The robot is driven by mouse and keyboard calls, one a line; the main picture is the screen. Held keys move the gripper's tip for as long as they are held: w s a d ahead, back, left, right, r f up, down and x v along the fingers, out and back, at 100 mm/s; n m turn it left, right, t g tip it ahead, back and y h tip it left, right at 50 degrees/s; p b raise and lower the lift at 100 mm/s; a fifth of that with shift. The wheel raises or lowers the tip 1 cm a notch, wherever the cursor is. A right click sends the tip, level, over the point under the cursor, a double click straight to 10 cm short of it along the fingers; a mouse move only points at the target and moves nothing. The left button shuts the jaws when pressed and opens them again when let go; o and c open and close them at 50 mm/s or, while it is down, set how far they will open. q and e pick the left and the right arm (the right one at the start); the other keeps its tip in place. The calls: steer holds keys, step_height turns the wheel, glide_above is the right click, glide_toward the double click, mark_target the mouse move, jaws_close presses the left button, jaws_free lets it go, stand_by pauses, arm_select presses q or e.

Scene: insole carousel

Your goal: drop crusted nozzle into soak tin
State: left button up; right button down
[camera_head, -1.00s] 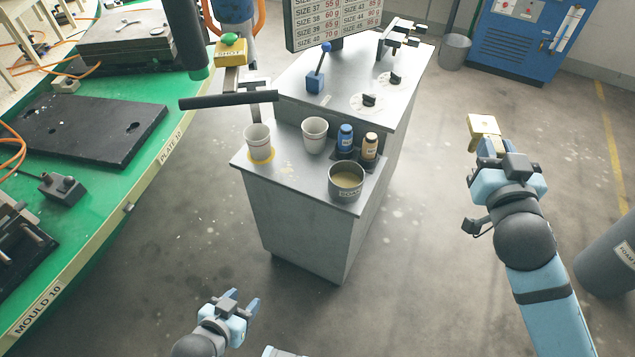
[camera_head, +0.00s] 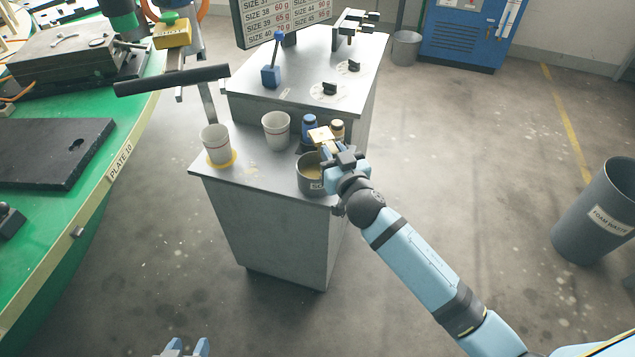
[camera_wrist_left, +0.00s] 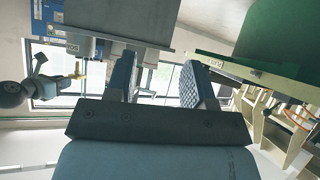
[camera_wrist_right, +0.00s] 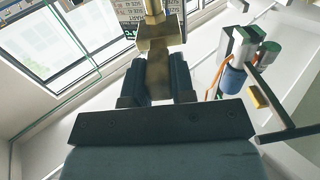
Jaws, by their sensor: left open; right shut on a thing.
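The brass-coloured nozzle (camera_head: 320,134) is held in my right gripper (camera_head: 331,150), which is shut on it. In the right wrist view the nozzle (camera_wrist_right: 158,38) sticks out beyond the two fingers. The soak tin (camera_head: 308,182) is a grey round tin at the front right of the grey cabinet top. My right gripper and the nozzle appear over its back right part and hide some of its rim. I cannot tell their exact height above it. My left gripper (camera_head: 187,348) is open and empty at the bottom edge, and its spread fingers show in the left wrist view (camera_wrist_left: 160,75).
Two pale cups (camera_head: 216,146) stand left of the tin, one on a yellow ring. A blue bottle (camera_head: 309,124) and a tan-capped bottle (camera_head: 337,127) stand close behind it. A dark lever bar (camera_head: 172,80) juts over the left side. A foam waste bin (camera_head: 598,215) stands at right.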

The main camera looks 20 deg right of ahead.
arm_select(q)
steer(key=shift+a+f+b, duration=0.15)
steer(key=shift+f+b, duration=0.3)
steer(key=shift+b, duration=0.6)
arm_select(e)
step_height(320, 180, down, 3)
steer(key=shift+f, duration=0.15)
steer(key=c, duration=0.9)
jaws_free()
arm_select(q)
steer(key=shift+f, duration=0.1)
arm_select(e)
steer(key=s, duration=0.9)
steer(key=s+d, duration=0.1)
steer(key=s, duration=0.3)
steer(key=shift+s, duration=0.4)
